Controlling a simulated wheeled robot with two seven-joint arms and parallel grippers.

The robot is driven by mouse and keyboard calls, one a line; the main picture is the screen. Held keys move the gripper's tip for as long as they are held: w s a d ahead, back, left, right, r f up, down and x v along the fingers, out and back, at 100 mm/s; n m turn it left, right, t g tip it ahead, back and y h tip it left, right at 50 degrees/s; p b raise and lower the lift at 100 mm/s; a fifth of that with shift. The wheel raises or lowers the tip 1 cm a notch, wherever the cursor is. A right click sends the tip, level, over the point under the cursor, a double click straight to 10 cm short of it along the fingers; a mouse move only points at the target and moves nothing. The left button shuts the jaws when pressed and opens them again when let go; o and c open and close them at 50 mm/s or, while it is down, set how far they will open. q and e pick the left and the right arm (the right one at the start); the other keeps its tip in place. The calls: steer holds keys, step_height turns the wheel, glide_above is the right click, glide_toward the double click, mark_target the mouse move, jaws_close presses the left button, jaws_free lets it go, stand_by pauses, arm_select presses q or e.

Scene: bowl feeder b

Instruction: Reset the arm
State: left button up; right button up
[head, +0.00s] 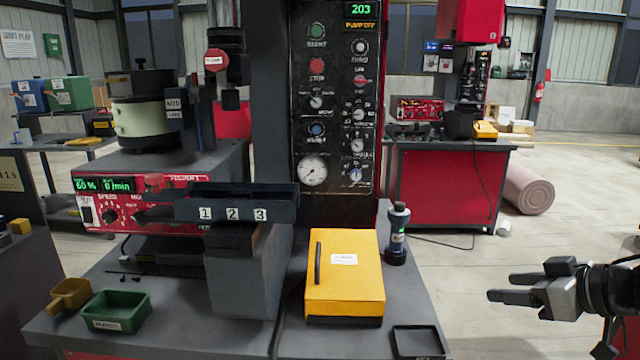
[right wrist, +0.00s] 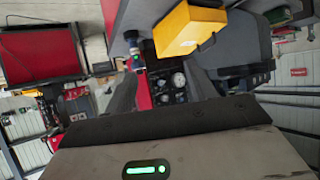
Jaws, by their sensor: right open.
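My right gripper (head: 501,287) is at the right of the head view, in the air beside the workbench. Its two fingers point left and are apart, with nothing between them. In the right wrist view the fingers (right wrist: 162,85) stand apart, with the yellow case and the machine's panel beyond them. My left gripper does not show in any view.
A yellow case (head: 344,272), a dark bottle (head: 397,236) and a black tray (head: 418,352) are on the bench. A green bin (head: 116,322) and a numbered rack (head: 280,209) are further left. Open floor (head: 560,185) lies behind my right gripper.

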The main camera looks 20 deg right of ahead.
steer(key=s+a+f+n+g+y+b, duration=0.1)
steer(key=s+a+f+y, duration=0.1)
steer(key=a+f, duration=0.95)
steer(key=s+a+f+n+y+b, duration=0.1)
steer(key=s+a+f+n+y, duration=0.15)
steer(key=a+f, duration=0.9)
steer(key=s+a+f+m+h+b, duration=0.1)
steer(key=s+a+f+m+h, duration=0.3)
steer(key=s+a+m+h, duration=0.1)
steer(key=shift+s+a, duration=0.6)
steer(key=shift+s, duration=0.55)
steer(key=shift+f, duration=0.1)
